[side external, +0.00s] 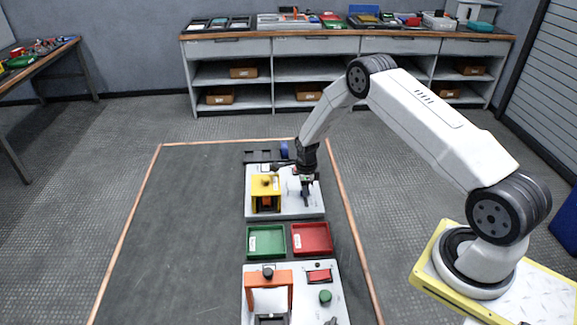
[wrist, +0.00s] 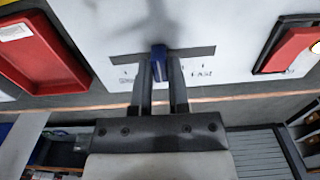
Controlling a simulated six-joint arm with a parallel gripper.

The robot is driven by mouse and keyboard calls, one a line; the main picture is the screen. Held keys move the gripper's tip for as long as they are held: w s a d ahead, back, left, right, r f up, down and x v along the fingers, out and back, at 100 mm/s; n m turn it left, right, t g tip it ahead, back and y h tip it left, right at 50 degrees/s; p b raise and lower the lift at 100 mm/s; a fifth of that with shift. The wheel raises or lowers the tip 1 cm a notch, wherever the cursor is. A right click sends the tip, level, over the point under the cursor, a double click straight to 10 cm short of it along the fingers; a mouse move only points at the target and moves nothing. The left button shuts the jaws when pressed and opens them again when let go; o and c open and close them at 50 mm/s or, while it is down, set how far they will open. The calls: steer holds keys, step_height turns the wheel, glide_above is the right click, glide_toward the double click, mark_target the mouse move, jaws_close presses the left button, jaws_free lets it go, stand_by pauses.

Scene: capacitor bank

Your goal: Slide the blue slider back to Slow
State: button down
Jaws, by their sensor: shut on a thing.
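The blue slider knob (wrist: 158,63) stands in a dark straight slot (wrist: 197,53) on a white panel (wrist: 229,22). In the wrist view it is near the middle of the slot, with slot showing on both sides. My gripper (wrist: 160,69) is shut on the knob, one finger on each side. Small printed labels lie near both slot ends, too small to read surely. In the side view my gripper (side external: 306,188) reaches down to the right part of the white panel (side external: 286,207); the knob cannot be made out there.
A yellow block-like fixture (side external: 265,185) stands left of my gripper on the same panel. A green tray (side external: 266,255) and a red tray (side external: 325,250) lie in front of the panel. The dark mat at left is clear.

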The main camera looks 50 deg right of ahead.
mark_target(306, 205)
steer(key=shift+s+a, duration=1.5)
steer(key=shift+a, duration=0.05)
steer(key=shift+s, duration=0.1)
steer(key=c, duration=0.8)
jaws_free()
steer(key=shift+r, duration=0.1)
steer(key=shift+r, duration=3.4)
